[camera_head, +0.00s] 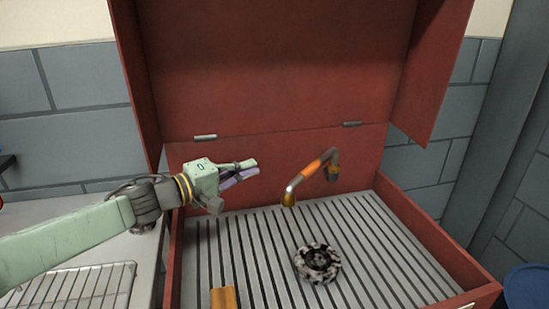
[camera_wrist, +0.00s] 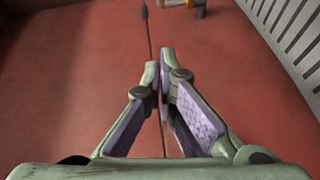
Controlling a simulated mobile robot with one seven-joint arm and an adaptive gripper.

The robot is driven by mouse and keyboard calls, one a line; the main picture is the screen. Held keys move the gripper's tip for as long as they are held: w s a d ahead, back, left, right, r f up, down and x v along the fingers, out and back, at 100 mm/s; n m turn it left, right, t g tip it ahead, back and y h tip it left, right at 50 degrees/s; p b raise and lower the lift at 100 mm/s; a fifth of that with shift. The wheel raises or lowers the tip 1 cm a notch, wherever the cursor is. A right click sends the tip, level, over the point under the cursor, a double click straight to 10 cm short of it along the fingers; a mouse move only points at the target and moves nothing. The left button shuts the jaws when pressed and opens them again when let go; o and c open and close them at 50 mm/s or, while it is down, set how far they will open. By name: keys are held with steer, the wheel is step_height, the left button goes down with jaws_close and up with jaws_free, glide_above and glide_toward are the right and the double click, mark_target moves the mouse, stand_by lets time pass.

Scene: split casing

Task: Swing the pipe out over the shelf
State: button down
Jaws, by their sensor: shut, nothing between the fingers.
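The pipe (camera_head: 317,163) is a short bent tube with an orange middle, grey bends and brass-coloured ends. It stands out at the back wall of the red casing, above the slatted grey surface (camera_head: 240,251). Part of it shows at the top edge of the wrist view (camera_wrist: 198,6). My gripper (camera_head: 256,166) is shut and empty, to the left of the pipe and apart from it, in front of the back wall. Its fingertips meet in the wrist view (camera_wrist: 164,65). I cannot tell for sure which surface is the shelf.
The red casing's lid (camera_head: 270,60) stands open behind. A wire rack (camera_head: 75,288) lies on the left counter. A blue round object (camera_head: 528,287) is at lower right.

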steer(key=w+d+f, duration=0.1)
steer(key=w+d, duration=0.3)
steer(key=d, duration=0.6)
steer(key=shift+d, duration=0.2)
steer(key=shift+w+f+b, duration=0.1)
steer(key=shift+b, duration=0.25)
